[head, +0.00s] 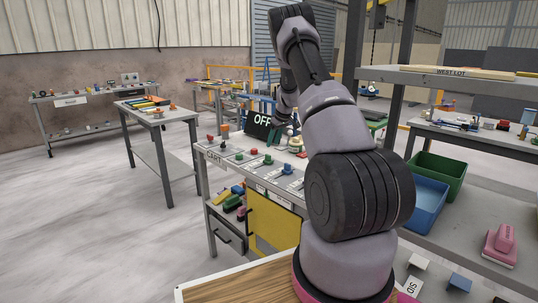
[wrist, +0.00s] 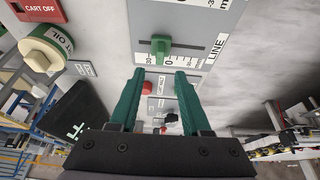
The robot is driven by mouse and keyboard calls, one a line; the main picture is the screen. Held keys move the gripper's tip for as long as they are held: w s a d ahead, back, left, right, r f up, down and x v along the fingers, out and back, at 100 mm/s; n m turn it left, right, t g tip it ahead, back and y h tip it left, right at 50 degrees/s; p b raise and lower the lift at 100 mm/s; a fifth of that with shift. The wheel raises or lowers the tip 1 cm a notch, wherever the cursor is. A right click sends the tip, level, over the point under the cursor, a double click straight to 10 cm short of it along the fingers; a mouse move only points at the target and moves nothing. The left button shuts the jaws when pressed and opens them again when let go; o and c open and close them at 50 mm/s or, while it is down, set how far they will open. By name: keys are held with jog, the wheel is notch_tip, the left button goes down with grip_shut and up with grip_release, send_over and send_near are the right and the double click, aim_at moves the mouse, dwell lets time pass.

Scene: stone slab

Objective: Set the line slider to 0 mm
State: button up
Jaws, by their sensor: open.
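The line slider (wrist: 160,46) shows in the wrist view as a green knob on a dark slot in a grey panel. The label LINE (wrist: 217,46) stands at its right. A white scale strip (wrist: 185,61) runs along the slot, and the knob appears a little left of the printed 0. My gripper (wrist: 160,75) is open, its two green fingers apart and empty. The fingertips are below the knob in the picture; I cannot tell whether they touch the panel. In the head view, my arm hides most of the gripper, and I cannot make out the slider.
A second scale plate lies above the slider. A red button (wrist: 147,87) shows between the fingers.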

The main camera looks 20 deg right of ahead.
aim_at(268, 155)
jog(key=x, duration=0.7)
jog(key=shift+w+f, duration=0.1)
jog(key=shift+f, duration=0.25)
grip_shut()
dwell(1.0)
jog(key=shift+a, duration=0.1)
